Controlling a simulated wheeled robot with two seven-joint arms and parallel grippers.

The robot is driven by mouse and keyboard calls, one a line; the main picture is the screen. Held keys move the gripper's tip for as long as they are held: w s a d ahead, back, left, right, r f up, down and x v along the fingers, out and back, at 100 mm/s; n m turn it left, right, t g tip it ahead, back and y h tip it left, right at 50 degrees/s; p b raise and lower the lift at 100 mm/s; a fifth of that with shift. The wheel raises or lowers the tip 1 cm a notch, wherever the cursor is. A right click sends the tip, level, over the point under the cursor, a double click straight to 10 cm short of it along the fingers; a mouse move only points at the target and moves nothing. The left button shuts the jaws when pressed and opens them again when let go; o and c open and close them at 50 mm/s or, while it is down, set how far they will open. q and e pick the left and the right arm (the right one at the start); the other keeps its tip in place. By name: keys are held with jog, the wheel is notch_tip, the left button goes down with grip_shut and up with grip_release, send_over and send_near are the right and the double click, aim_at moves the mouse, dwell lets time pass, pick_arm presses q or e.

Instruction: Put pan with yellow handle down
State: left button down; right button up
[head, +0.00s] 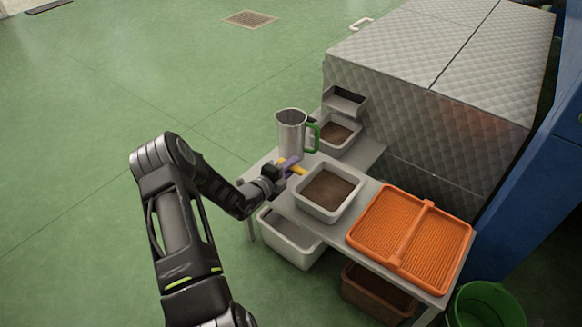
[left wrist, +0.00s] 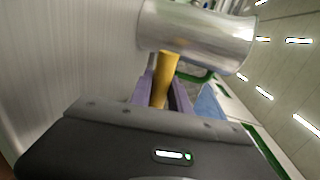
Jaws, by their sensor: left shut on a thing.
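The pan (head: 306,202) is a pale rectangular pan with brown contents, over the grey table. Its yellow handle (head: 298,168) points to the back left. My left gripper (head: 288,168), with purple fingers, is shut on this handle. In the left wrist view the yellow handle (left wrist: 166,75) stands between the fingers; the pan's body is not clear there. I cannot tell whether the pan's underside touches the table. My right gripper is not in view.
A metal jug (head: 291,131) with a green handle stands just behind the gripper. An orange ribbed tray (head: 386,231) lies right of the pan. Another brown-filled pan (head: 352,145) sits behind. A white bin (head: 291,238) is below the table edge, a green bucket (head: 485,305) at front right.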

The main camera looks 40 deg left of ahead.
pick_arm(q)
jog(key=c, duration=1.2)
grip_release()
jog(key=shift+f, duration=0.1)
jog(key=shift+c, duration=0.2)
jog(key=shift+r, duration=0.2)
jog(key=shift+s+r, duration=0.1)
jog(key=shift+s, duration=0.35)
jog(key=s+p, duration=0.1)
jog(key=s, duration=0.2)
jog(key=s+r+p, duration=0.1)
jog(key=s, duration=0.3)
jog(key=s+r+p, duration=0.1)
jog(key=s, duration=0.3)
jog(key=shift+d+p, duration=0.3)
